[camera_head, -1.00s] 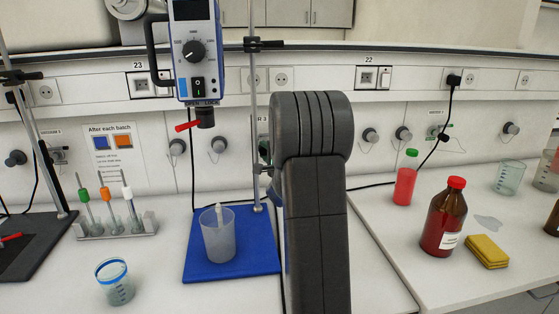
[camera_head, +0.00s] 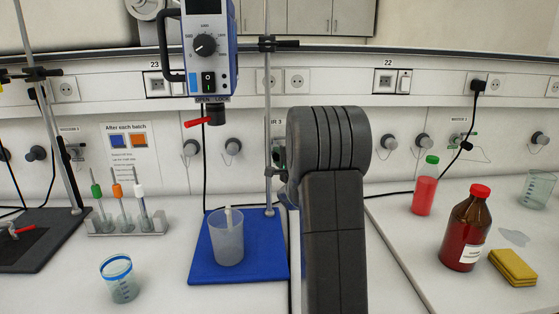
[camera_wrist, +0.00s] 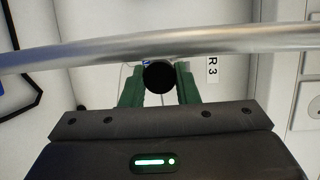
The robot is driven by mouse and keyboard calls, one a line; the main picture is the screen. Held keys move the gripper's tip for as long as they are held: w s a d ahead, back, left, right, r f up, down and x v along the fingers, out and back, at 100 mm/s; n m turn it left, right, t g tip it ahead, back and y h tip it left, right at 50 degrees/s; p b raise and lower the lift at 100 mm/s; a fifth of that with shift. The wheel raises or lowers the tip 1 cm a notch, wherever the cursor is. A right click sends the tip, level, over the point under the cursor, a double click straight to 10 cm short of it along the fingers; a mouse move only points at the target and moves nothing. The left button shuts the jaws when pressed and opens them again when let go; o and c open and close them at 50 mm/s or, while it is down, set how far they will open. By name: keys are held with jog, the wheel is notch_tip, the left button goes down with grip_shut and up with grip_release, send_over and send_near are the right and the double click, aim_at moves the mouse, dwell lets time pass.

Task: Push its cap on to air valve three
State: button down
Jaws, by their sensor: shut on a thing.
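In the wrist view my gripper (camera_wrist: 159,82) has its green fingers shut on a round black thing, which looks like the cap (camera_wrist: 159,77). The cap is seen end-on and faces the white wall panel. A label ending in "R 3" (camera_wrist: 213,70) is on the wall just right of the fingers. In the head view the label (camera_head: 277,122) shows partly beside my arm. I cannot tell whether the cap touches the valve.
A metal stand rod (camera_wrist: 230,42) crosses the wrist view close to the fingers; the rod also shows in the head view (camera_head: 267,95). A stirrer motor (camera_head: 209,50) hangs above a beaker (camera_head: 227,240) on a blue base (camera_head: 205,268). Brown bottle (camera_head: 465,230) at right.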

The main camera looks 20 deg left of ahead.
jog(key=shift+w+f+t+b, duration=0.1)
jog(key=shift+f+t+b, duration=0.25)
jog(key=shift+b, duration=1.15)
jog(key=shift+r+p, duration=0.2)
jog(key=shift+p, duration=0.15)
jog(key=shift+w+a+p, duration=0.45)
jog(key=shift+w+p, duration=0.35)
jog(key=shift+w, duration=0.05)
jog(key=shift+w+a+p, duration=0.4)
jog(key=shift+w+p, duration=0.4)
dwell(1.0)
jog(key=c, duration=1)
grip_release()
jog(key=shift+c, duration=0.2)
jog(key=shift+d, duration=0.1)
jog(key=b+v, duration=0.1)
jog(key=v, duration=1.2)
jog(key=shift+s+d+f+b, duration=0.25)
jog(key=shift+b, duration=0.05)
